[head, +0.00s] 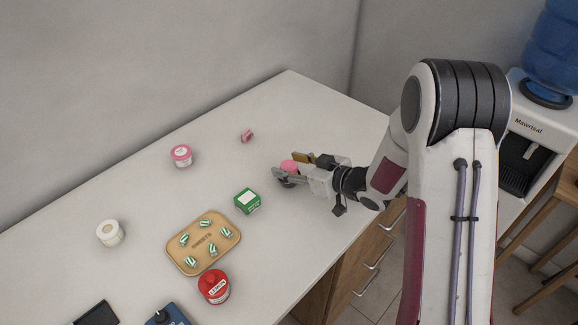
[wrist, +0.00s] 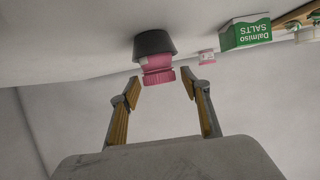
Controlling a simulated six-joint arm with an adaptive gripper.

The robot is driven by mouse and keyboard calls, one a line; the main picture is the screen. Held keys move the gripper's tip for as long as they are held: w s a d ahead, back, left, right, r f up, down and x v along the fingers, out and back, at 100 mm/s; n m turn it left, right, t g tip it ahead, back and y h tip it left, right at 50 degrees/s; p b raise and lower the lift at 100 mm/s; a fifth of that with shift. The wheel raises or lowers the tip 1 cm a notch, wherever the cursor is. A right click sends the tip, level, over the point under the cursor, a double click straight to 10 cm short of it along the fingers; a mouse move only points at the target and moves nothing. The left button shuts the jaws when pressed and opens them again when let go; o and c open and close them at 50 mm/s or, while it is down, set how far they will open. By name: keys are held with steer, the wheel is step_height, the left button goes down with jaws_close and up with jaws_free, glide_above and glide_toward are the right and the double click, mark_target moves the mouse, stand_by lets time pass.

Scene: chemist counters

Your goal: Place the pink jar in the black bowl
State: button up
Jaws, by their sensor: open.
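A pink jar (wrist: 158,74) sits in the mouth of a small black bowl (wrist: 154,43), its upper part and ridged lid standing clear of the rim. The wrist view is upside down, with the counter at the top. In the head view the pink jar (head: 288,166) shows between my fingers, and the bowl is mostly hidden behind the gripper. My gripper (head: 294,169) is open and empty. In the wrist view its fingertips (wrist: 161,91) are spread on either side, just short of the jar's lid, with a visible gap.
Another pink-lidded jar (head: 181,156) with a white label and a small pink item (head: 247,136) stand farther back. A green box (head: 247,200), wooden tray (head: 173,252) of striped pieces, red jar (head: 214,287) and white jar (head: 110,233) are to the left. The counter's back right is clear.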

steer(key=v, duration=1.1)
steer(key=shift+s, duration=0.2)
steer(key=shift+d, duration=0.15)
stand_by(0.3)
steer(key=d+r+m+t+h, duration=0.2)
steer(key=d+r+m+h, duration=0.1)
steer(key=d+r+h, duration=0.5)
steer(key=s+d+r+m+g+h, duration=0.1)
steer(key=s+d+r+m+h, duration=0.2)
steer(key=s+d+r, duration=0.25)
steer(key=s+a+m+g, duration=0.1)
steer(key=s+a+g, duration=0.1)
steer(key=s, duration=1)
steer(key=s+a+m+g+y, duration=0.1)
steer(key=s+a, duration=0.3)
steer(key=s, duration=0.7)
steer(key=shift+s+a+r+m+g+y, duration=0.15)
steer(key=shift+s+a+m+g+y, duration=0.25)
steer(key=shift+g, duration=0.5)
